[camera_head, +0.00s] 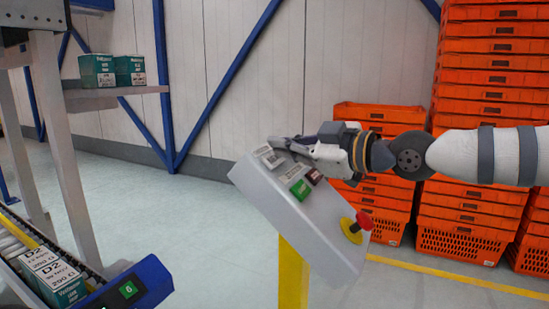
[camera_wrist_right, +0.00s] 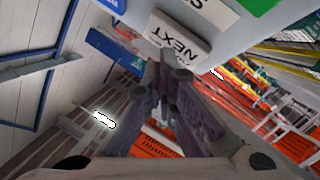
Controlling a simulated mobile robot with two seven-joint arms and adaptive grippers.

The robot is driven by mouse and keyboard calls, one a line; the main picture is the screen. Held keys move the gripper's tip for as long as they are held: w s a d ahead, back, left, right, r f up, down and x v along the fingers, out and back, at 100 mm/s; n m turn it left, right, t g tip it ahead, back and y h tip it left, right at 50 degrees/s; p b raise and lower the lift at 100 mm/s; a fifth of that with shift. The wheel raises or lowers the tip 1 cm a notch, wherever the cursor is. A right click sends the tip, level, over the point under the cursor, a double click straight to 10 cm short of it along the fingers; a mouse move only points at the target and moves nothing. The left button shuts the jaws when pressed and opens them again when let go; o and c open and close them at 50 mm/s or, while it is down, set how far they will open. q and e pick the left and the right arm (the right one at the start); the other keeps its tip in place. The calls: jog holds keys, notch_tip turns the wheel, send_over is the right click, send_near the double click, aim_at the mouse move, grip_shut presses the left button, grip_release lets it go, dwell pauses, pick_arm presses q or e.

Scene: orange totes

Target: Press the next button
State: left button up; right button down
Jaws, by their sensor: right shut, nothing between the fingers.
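The grey control box (camera_head: 290,215) stands tilted on a yellow post. The white next button (camera_head: 270,157) is at its upper left end, and its label reads NEXT in the right wrist view (camera_wrist_right: 178,38). My right gripper (camera_head: 283,142) comes in from the right over the top of the box. Its fingers are shut and empty. In the right wrist view the fingertips (camera_wrist_right: 168,68) overlap the lower edge of the next button; I cannot tell whether they touch it. My left gripper is not in view.
A green button (camera_head: 300,189), a dark red button (camera_head: 313,176) and a red emergency knob on yellow (camera_head: 353,226) share the box. Orange totes (camera_head: 480,200) are stacked behind at the right. A conveyor with boxes (camera_head: 48,275) is at the lower left. Floor between is clear.

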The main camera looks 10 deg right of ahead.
jog(key=shift+w+a+f, duration=0.15)
jog(key=shift+a+f, duration=0.05)
jog(key=shift+f, duration=0.2)
dwell(0.7)
jog(key=shift+s+d+r, duration=0.3)
jog(key=shift+d+r, duration=0.2)
jog(key=shift+r, duration=0.2)
jog(key=s+d+r, duration=0.2)
jog(key=d+r, duration=0.1)
jog(key=r, duration=0.1)
jog(key=shift+r, duration=0.35)
jog(key=shift+s+d, duration=0.1)
